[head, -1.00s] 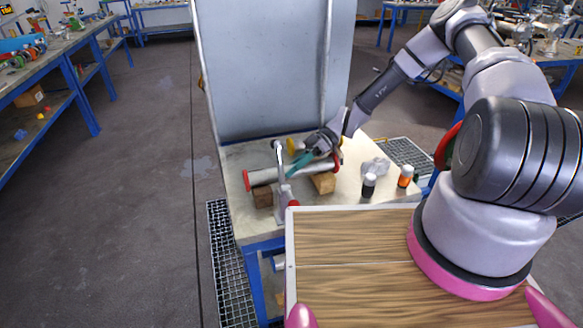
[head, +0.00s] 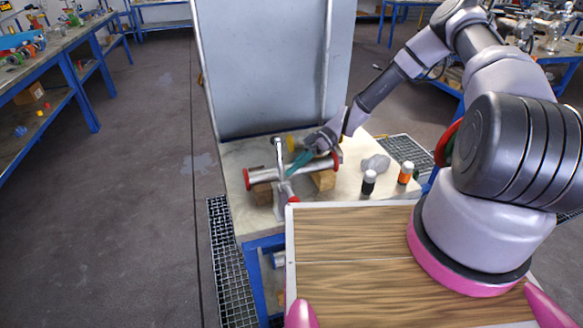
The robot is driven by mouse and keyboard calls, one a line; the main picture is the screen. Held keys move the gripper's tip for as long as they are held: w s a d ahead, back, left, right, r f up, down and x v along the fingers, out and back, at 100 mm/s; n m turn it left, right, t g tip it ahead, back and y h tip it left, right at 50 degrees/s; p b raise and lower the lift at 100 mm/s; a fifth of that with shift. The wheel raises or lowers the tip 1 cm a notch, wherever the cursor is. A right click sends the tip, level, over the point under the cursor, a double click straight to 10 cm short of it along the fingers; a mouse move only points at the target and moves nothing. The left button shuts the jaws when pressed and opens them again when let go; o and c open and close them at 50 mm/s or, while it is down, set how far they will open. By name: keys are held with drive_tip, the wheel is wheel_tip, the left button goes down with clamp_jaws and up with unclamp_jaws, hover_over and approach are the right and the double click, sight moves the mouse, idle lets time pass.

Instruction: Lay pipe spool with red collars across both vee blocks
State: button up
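The pipe spool (head: 318,166) is a grey metal tube with red collars at its ends. It lies left to right over two blocks on the pale bench top. The darker brown vee block (head: 262,194) is under its left part and the lighter wooden vee block (head: 324,181) is under its right part. From this view I cannot tell whether it is fully seated in the vees. My gripper (head: 297,163) has teal fingers reaching down to the middle of the spool from behind right. Whether the fingers close around the tube is too small to tell.
An upright metal fitting (head: 279,155) with a red end stands at the spool's middle, close to my fingers. A yellow piece (head: 291,144) is behind. A grey lump (head: 376,164), a black bottle (head: 369,182) and an orange bottle (head: 405,173) stand right. A tall grey panel (head: 270,70) rises behind.

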drive_tip(key=o, duration=0.4)
drive_tip(key=shift+d, duration=0.1)
drive_tip(key=v, duration=1)
drive_tip(key=shift+w+d+r, duration=0.2)
drive_tip(key=shift+d+r, duration=0.05)
drive_tip(key=s+d+r+m+t+h, duration=0.1)
drive_tip(key=d+r+m+t+h, duration=0.3)
drive_tip(key=r, duration=0.8)
drive_tip(key=s+d+r+m+t+h, duration=0.2)
drive_tip(key=d+r+m+h, duration=0.3)
drive_tip(key=r, duration=0.8)
drive_tip(key=s+d+r+m+t, duration=0.1)
drive_tip(key=s+r+m+t, duration=0.1)
drive_tip(key=s+r+m, duration=0.2)
drive_tip(key=s+d+r+m+t, duration=0.2)
drive_tip(key=s+r+m+t, duration=0.1)
drive_tip(key=s+r, duration=0.3)
drive_tip(key=s+d+r+m+t, duration=0.2)
drive_tip(key=s+r+m+t, duration=0.1)
drive_tip(key=s+r+m, duration=0.2)
drive_tip(key=shift+d+r, duration=0.25)
drive_tip(key=shift+r, duration=0.6)
